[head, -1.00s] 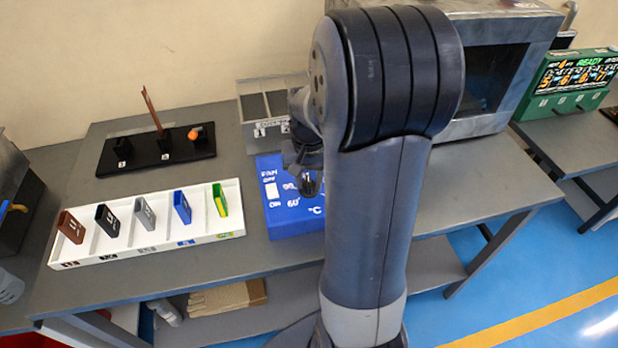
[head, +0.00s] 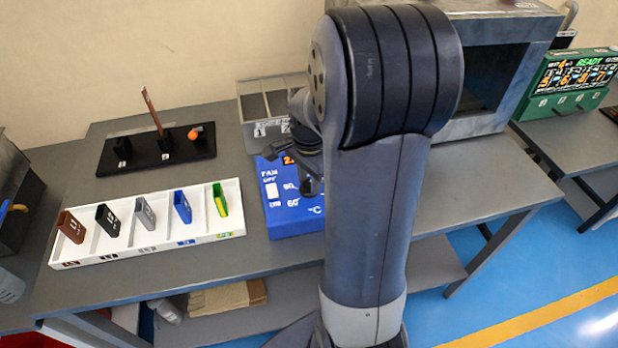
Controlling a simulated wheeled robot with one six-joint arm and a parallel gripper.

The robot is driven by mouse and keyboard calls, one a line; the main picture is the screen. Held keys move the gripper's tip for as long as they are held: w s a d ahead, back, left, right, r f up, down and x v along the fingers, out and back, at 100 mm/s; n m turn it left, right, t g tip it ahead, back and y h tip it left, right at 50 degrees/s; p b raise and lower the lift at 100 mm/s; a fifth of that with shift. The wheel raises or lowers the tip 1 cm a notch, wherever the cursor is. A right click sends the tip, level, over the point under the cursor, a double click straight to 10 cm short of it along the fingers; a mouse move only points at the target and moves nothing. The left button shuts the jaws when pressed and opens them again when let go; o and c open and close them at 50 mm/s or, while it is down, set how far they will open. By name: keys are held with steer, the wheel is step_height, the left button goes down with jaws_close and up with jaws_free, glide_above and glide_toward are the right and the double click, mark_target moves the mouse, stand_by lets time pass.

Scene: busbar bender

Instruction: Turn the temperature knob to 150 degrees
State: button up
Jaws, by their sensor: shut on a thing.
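The blue control box (head: 283,229) lies on the grey table, partly behind my arm. Its top shows a white fan switch (head: 272,190) with OFF and ON marks, the dial marks 90 and 60, and a °C sign. Part of an orange-red display (head: 289,160) shows at its top, with a leading 2 and the rest hidden. My gripper (head: 311,186) points down over the dial and is shut on the temperature knob. The knob itself is mostly hidden by the gripper and arm, so its pointed value cannot be read.
A white tray (head: 130,259) with several coloured pieces lies left of the box. A black board (head: 185,150) with upright parts and a grey divided bin (head: 248,130) stand behind. A large grey oven-like box (head: 518,100) stands at the right.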

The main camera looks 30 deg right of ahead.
mark_target(309, 182)
steer(key=shift+m, duration=0.6)
steer(key=o, duration=1)
step_height(309, 182, up, 11)
steer(key=shift+f, duration=0.1)
step_height(309, 182, down, 11)
steer(key=shift+r, duration=0.1)
stand_by(0.6)
